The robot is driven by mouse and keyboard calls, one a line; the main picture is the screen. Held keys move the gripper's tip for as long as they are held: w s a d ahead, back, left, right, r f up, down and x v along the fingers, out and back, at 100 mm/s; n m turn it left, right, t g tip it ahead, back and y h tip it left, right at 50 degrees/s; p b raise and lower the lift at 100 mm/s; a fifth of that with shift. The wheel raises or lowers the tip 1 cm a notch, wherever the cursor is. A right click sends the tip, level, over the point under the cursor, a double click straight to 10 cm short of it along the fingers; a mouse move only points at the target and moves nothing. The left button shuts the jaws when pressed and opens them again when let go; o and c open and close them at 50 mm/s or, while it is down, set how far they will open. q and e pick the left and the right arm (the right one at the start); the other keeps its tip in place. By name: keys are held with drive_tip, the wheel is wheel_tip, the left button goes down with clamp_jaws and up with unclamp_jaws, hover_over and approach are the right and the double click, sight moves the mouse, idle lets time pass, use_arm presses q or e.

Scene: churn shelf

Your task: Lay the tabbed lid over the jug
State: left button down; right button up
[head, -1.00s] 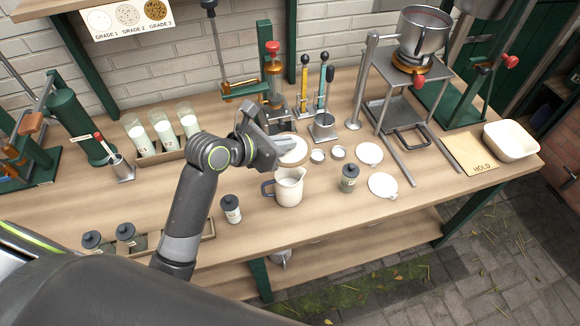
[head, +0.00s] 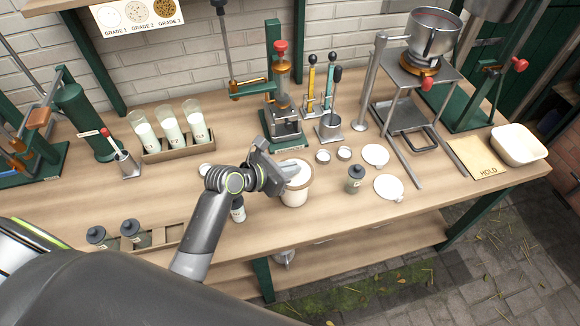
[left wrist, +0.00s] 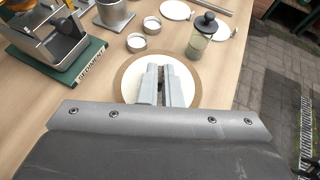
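The cream jug (head: 294,198) stands on the bench at the middle of the head view. A round white lid with a tan rim (head: 304,182) covers its mouth from above; I cannot tell whether it rests on the jug or hovers just over it. My left gripper (head: 297,175) is over the lid, with its fingers close together at the lid's middle. In the left wrist view the fingers (left wrist: 166,88) look shut on the lid (left wrist: 203,80), with the gripped part hidden between them. The jug is hidden under the lid there. My right gripper is not in view.
A dark-capped jar (head: 355,180) stands right of the jug, near two flat white discs (head: 388,188) (head: 375,155) and small round dishes (head: 323,156). A press (head: 283,120) stands behind. A capped bottle (head: 238,212) is partly behind my arm. Bench at front right is clear.

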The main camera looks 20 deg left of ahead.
use_arm(q)
drive_tip(key=shift+f, duration=0.15)
drive_tip(key=c, duration=1.6)
unclamp_jaws()
drive_tip(key=v, duration=1.2)
